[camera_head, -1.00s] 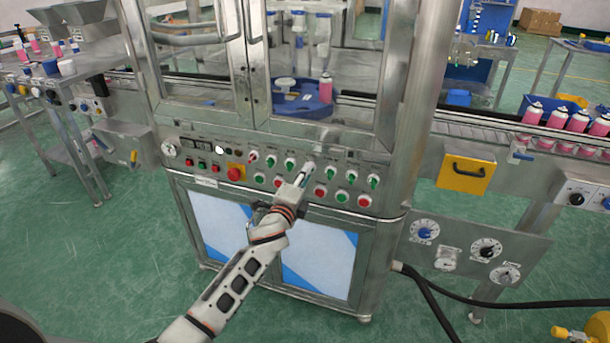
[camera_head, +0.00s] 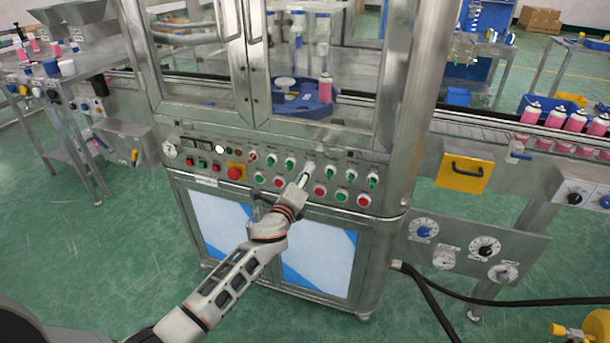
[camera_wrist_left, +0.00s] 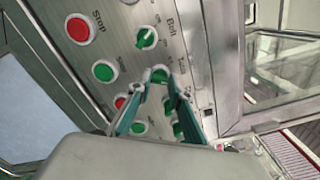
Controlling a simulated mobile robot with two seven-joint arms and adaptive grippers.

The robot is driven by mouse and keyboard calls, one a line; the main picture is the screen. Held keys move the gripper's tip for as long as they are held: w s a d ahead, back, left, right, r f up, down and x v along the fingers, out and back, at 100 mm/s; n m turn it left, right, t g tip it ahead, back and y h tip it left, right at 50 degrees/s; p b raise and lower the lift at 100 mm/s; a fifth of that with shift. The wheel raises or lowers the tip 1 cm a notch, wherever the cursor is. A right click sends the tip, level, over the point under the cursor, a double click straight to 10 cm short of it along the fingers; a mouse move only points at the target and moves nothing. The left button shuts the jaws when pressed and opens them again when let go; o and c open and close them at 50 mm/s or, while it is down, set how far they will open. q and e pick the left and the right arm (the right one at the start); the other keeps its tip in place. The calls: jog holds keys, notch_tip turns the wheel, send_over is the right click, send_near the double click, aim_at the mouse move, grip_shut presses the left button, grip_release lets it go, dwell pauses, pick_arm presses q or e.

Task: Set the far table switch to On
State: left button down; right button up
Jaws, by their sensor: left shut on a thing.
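The control panel (camera_head: 215,170) of the steel machine carries a row of green switches. My left gripper (camera_head: 307,171) reaches the middle of that upper row and covers the switch there. In the left wrist view, my left gripper (camera_wrist_left: 160,88) is shut on a green switch knob (camera_wrist_left: 158,74), with a finger on each side. The label beside this knob is small and blurred, perhaps "Table". The neighbouring green switch (camera_wrist_left: 146,38) is labelled "Belt" and stands free. The held knob's exact angle is mostly hidden by the fingers. My right gripper is not in view.
A red emergency button (camera_head: 235,173) sits left on the panel. Red and green push buttons, including one red button (camera_head: 319,190), line the row below the gripper. Glass doors with a steel handle (camera_head: 252,22) stand above. Open green floor lies in front.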

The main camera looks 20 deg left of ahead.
pick_arm(q)
jog(key=c, duration=1.8)
grip_release()
jog(key=shift+c, duration=0.2)
jog(key=s, duration=1.2)
jog(key=shift+a, duration=0.25)
jog(key=s+d+f+n+g+h, duration=0.1)
jog(key=s+f+n+g, duration=0.2)
jog(key=s+f+n, duration=0.7)
jog(key=s+d+f+n+g+h, duration=0.1)
jog(key=s+f+n+g, duration=0.3)
jog(key=s+f+n, duration=0.6)
jog(key=s+d+f, duration=0.1)
jog(key=s+f, duration=0.4)
jog(key=s, duration=0.6)
